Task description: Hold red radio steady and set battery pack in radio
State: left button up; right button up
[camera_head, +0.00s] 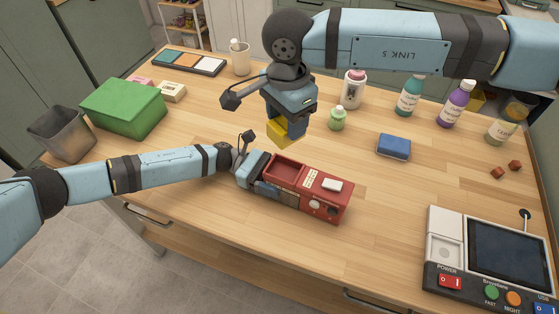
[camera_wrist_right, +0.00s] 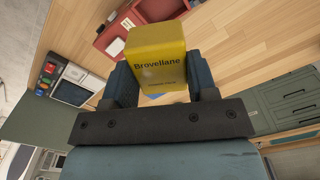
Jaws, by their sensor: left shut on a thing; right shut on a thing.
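The red radio (camera_head: 325,194) lies on the wooden table in the head view, with an open recess (camera_head: 286,171) at its left end. My left gripper (camera_head: 262,184) is shut on the radio's left end. My right gripper (camera_head: 291,114) is shut on the yellow battery pack (camera_head: 277,131), held above the table behind the radio. In the right wrist view the pack (camera_wrist_right: 160,58) sits between both fingers and reads "Brovellane". Part of the red radio (camera_wrist_right: 104,42) shows behind it there. The recess looks empty.
A console with a screen (camera_head: 508,252) stands at the front right. A blue sponge-like block (camera_head: 394,146), a small green bottle (camera_head: 337,118) and several bottles stand behind. A green box (camera_head: 123,107) and grey bin (camera_head: 62,133) are at the left.

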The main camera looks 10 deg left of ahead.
notch_tip(320, 180, down, 3)
jog(key=m, duration=0.6)
jog(key=shift+r+m, duration=0.15)
jog(key=shift+m, duration=0.25)
notch_tip(320, 180, down, 2)
jog(key=m, duration=0.5)
jog(key=shift+m, duration=0.4)
send_over(285, 175)
jog(key=shift+f, duration=2.8)
jog(key=shift+f, duration=1.4)
jog(key=o, duration=1.1)
notch_tip(285, 175, up, 12)
